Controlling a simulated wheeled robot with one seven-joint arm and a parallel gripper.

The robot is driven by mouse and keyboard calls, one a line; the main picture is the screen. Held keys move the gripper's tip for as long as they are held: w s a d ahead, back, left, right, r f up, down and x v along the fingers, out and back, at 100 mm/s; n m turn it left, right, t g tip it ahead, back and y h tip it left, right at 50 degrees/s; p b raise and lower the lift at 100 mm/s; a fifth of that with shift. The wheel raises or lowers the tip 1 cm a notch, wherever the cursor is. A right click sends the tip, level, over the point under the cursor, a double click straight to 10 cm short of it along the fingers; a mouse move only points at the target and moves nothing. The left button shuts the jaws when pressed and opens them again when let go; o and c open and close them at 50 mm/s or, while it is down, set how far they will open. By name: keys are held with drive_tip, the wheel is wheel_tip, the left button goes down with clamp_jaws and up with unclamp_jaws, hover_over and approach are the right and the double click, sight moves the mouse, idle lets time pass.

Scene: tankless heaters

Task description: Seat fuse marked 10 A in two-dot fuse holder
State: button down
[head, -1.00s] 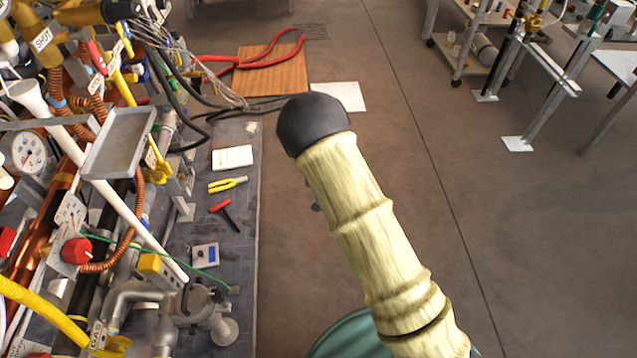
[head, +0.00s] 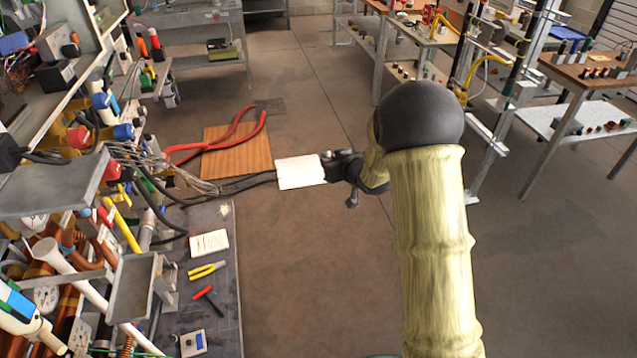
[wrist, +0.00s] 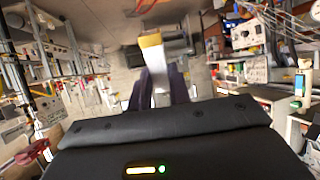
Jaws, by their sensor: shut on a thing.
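My gripper (head: 345,170) shows beyond my arm in the head view, out over open floor. In the wrist view my gripper (wrist: 160,82) has its dark fingers shut on a pale cylindrical fuse (wrist: 158,72) with a yellowish end (wrist: 150,40). The fuse points away from the palm. I cannot read any marking on it. I cannot make out a two-dot fuse holder in either view.
A crowded bench of pipes, gauges and valves fills the left, with a grey tray (head: 131,290). Tables (head: 580,75) stand at right; mid-floor is clear.

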drive_tip(key=s+d+r+t+y+p, duration=0.1)
drive_tip(key=d+r+p, duration=0.3)
drive_tip(key=r, duration=1)
drive_tip(key=s+d+r+n+t+y+p, duration=0.1)
drive_tip(key=d+r+p, duration=0.3)
drive_tip(key=r+p, duration=0.5)
drive_tip(key=s+d+r+t+y+p, duration=0.1)
drive_tip(key=d+r+p, duration=0.3)
drive_tip(key=r, duration=1.7)
drive_tip(key=y+p, duration=0.1)
drive_tip(key=p, duration=0.2)
drive_tip(key=shift+d+r+n+y, duration=0.25)
drive_tip(key=shift+d+n+y, duration=0.05)
